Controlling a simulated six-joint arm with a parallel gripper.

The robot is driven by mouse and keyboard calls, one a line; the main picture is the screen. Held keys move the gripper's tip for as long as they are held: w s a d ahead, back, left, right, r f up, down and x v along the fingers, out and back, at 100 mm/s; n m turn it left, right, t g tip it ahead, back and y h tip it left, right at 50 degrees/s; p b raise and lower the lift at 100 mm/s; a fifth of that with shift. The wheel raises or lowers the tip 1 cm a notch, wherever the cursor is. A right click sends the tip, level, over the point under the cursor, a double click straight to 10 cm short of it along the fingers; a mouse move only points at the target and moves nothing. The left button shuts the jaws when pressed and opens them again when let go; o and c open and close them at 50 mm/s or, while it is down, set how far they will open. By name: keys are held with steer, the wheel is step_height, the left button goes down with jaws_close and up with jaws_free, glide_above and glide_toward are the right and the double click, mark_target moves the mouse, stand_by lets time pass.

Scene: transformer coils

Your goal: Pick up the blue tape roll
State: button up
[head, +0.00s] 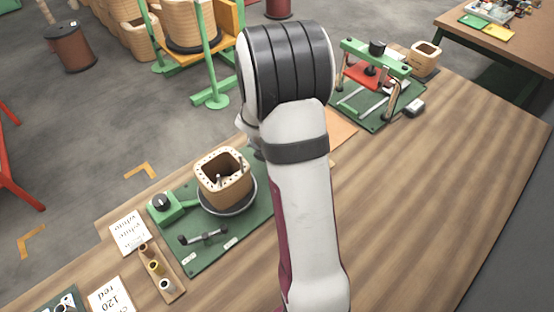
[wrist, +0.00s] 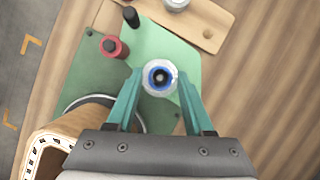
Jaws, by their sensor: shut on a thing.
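In the wrist view my gripper (wrist: 160,92) has its two teal fingers closed on the blue tape roll (wrist: 151,70), one finger on each side. The roll shows end-on as a pale, whitish outer ring with a blue ring inside and a dark centre. Below it lies a light green sheet on a darker green board. I cannot tell how far the roll is above them. In the head view my arm hides the gripper and the roll.
A wooden coil (head: 222,178) stands on a round base left of my arm; part of it shows low left in the wrist view. A red spool (wrist: 114,46), a black-topped peg (wrist: 131,16) and a wooden strip (wrist: 205,22) are near the roll. The table's right side (head: 430,190) is clear.

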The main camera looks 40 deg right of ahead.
jaws_close()
steer(key=shift+r, duration=0.55)
step_height(320, 180, up, 3)
steer(key=shift+r, duration=0.1)
steer(key=s+d+r, duration=0.5)
steer(key=s+r, duration=0.2)
steer(key=s, duration=0.3)
steer(key=w+a+r+m+g+y, duration=0.1)
steer(key=w+a+r+m+g, duration=0.1)
steer(key=a+m, duration=0.5)
steer(key=w+a+r+m+g+y, duration=0.1)
steer(key=w+a+r+m, duration=0.3)
steer(key=a+m, duration=0.4)
steer(key=w+a+r+m+g+y, duration=0.2)
steer(key=a+m, duration=0.5)
steer(key=a, duration=0.6)
steer(key=shift+w+a+r+g, duration=0.3)
steer(key=shift+w+r+g, duration=0.3)
steer(key=shift+w, duration=0.45)
